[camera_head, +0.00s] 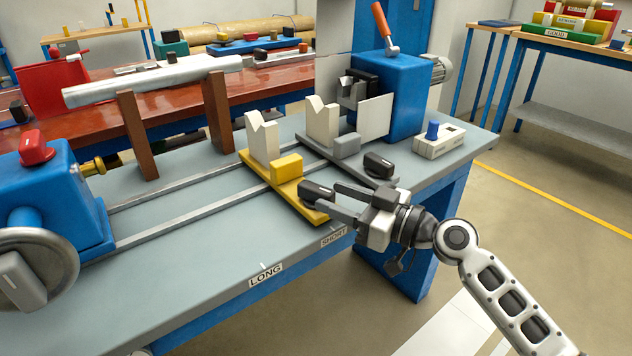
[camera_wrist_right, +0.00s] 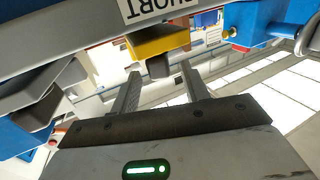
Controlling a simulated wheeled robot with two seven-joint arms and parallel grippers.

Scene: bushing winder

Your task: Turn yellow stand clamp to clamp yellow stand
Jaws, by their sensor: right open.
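The yellow stand (camera_head: 287,167) sits across the rails of the grey bench, with a white V-shaped block on its base. Its dark clamp (camera_head: 313,191) is on the front end of the base, near the bench edge. In the right wrist view, the yellow stand end (camera_wrist_right: 158,43) shows above the dark clamp (camera_wrist_right: 159,67). My right gripper (camera_head: 322,197) is at the clamp, its jaws pointing at it from the right. In the wrist view, the open fingers (camera_wrist_right: 160,73) lie either side of the clamp with gaps; contact is not clear. My left gripper is not in view.
A second, grey stand (camera_head: 347,144) with its own dark clamp (camera_head: 378,164) is close behind my right gripper. A control box (camera_head: 438,140) stands farther right. Blue machine heads flank the rails. A silver cylinder (camera_head: 150,82) rests on brown supports. Open floor lies in front.

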